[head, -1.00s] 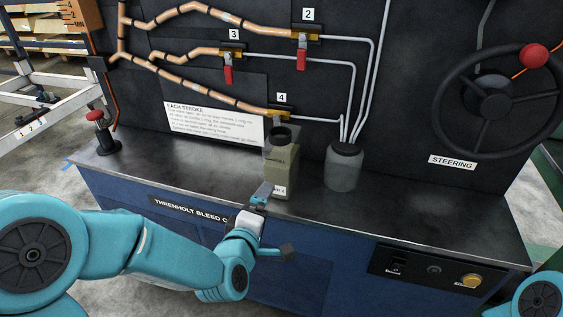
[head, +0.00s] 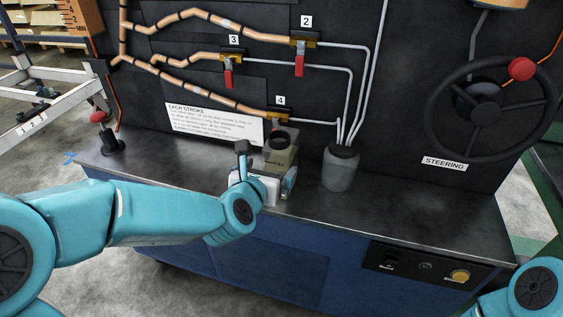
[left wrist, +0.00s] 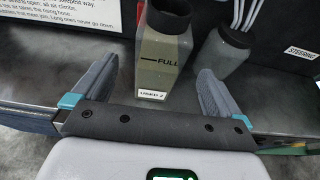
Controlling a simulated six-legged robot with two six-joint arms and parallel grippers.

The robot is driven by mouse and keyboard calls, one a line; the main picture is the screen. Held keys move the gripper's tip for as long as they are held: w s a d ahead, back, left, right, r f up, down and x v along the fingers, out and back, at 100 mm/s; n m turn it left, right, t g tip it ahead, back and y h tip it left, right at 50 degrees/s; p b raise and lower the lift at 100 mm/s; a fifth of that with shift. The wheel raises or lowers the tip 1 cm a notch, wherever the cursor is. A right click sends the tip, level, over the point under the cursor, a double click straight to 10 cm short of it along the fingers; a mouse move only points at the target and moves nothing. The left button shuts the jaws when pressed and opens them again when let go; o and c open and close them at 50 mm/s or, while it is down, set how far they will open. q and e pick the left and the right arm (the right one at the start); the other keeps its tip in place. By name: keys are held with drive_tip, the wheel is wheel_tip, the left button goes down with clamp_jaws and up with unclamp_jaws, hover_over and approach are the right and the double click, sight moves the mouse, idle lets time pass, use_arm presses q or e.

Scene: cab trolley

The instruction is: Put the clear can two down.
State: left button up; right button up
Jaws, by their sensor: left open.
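The can (head: 281,152), squarish, murky olive and see-through with a dark open neck, stands upright on the trolley top (head: 400,208). In the left wrist view the can (left wrist: 163,58) has a FULL line and a small white label ending in 2. My left gripper (head: 266,170) is in front of the can and hides its lower part in the head view. Its jaws are open, one finger to each side of the can in the left wrist view (left wrist: 152,88), with gaps on both sides. My right gripper is out of view; only part of my right arm shows.
A grey round jar (head: 341,168) with thin pipes entering its top stands right of the can. A black panel with red-handled valves (head: 299,64) rises behind. A red-knobbed lever (head: 108,130) is at left and a steering wheel (head: 486,113) at right. The top's right part is clear.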

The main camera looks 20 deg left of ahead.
use_arm(q)
drive_tip(key=x, duration=0.8)
drive_tip(key=shift+w+p, duration=0.35)
drive_tip(key=shift+p, duration=0.05)
drive_tip(key=shift+c, duration=0.3)
drive_tip(key=c, duration=1.5)
drive_tip(key=shift+r, duration=0.15)
drive_tip(key=shift+c, duration=1.4)
